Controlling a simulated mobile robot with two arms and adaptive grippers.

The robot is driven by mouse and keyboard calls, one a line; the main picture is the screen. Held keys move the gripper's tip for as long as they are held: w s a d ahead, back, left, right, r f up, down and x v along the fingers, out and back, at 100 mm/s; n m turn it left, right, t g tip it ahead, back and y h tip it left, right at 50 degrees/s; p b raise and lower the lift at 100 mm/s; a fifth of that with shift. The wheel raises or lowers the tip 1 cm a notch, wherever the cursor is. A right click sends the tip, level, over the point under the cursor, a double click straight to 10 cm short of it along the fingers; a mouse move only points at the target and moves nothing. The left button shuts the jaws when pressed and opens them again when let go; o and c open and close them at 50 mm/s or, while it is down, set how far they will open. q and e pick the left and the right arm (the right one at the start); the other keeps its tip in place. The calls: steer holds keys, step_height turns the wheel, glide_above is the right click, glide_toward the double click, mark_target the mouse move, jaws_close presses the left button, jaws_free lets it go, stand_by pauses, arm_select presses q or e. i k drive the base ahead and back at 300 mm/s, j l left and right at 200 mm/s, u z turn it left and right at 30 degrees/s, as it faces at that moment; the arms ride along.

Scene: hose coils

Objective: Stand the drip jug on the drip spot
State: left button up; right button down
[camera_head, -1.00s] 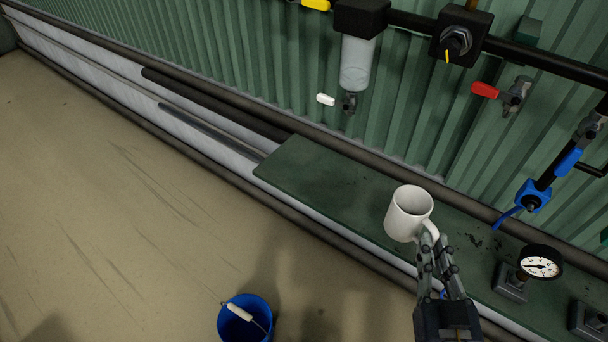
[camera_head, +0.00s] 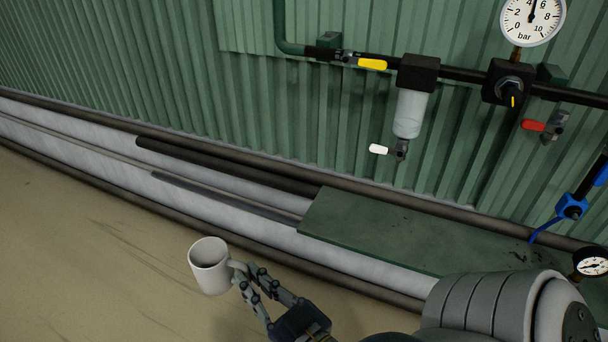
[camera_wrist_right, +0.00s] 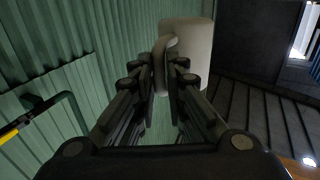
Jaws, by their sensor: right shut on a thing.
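The drip jug, a white mug-like jug (camera_head: 209,268), is upright in my right gripper (camera_head: 248,285). The gripper is shut on its handle, and the jug appears left of the green board in the head view. The jug also fills the top middle of the right wrist view (camera_wrist_right: 188,50), with its handle between the fingers (camera_wrist_right: 168,75). A green board (camera_head: 390,228) lies along the wall under a clear filter bowl (camera_head: 409,114) with a white-levered drain tap (camera_head: 379,149). Dark specks mark the board's right part. I cannot tell which mark is the drip spot. My left gripper is not in view.
A black pipe carries a yellow-levered valve (camera_head: 372,64), a regulator (camera_head: 508,82) and a large gauge (camera_head: 532,16). A small gauge (camera_head: 592,263) stands at the right edge. The board's left part is bare.

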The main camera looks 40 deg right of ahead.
mark_target(384, 225)
steer(key=i+j, duration=0.3)
steer(key=i, duration=0.2)
steer(key=i+j, duration=0.3)
steer(key=i, duration=0.2)
steer(key=i+j, duration=0.3)
steer(key=i, duration=0.2)
steer(key=i+l+z, duration=0.1)
steer(key=z, duration=0.35)
steer(key=i+z, duration=0.3)
steer(key=z, duration=0.15)
steer(key=i+j+z, duration=0.1)
steer(key=z, duration=0.4)
steer(key=i+j+z, duration=0.2)
steer(key=z, duration=0.25)
steer(key=i+l+z, duration=0.2)
steer(key=z, duration=0.25)
steer(key=i+z, duration=0.75)
steer(key=z, duration=0.2)
